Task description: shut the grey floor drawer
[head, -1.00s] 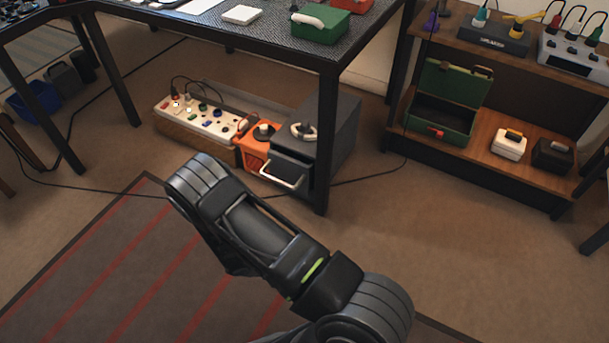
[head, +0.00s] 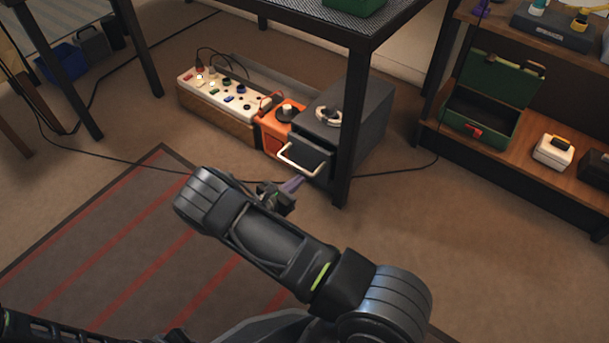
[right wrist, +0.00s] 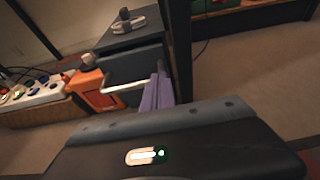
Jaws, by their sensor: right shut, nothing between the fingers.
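The grey floor drawer (head: 316,162) is in a dark grey cabinet (head: 352,112) on the floor under the table. Its front stands out from the cabinet, so it is partly open. A pale bar handle (head: 299,161) is on the front. My right gripper (head: 293,185) has purple fingers, shut and empty, just below and in front of the drawer front. In the right wrist view the fingers (right wrist: 156,92) overlap the right part of the drawer front (right wrist: 138,74), beside the handle (right wrist: 124,87). I cannot tell if they touch it. My left gripper is not in view.
A table leg (head: 347,150) stands close to the right of the drawer. An orange box (head: 275,128) and a white panel with knobs (head: 225,92) stand to its left. A black cable (head: 395,172) runs over the floor. The floor in front is clear to the right.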

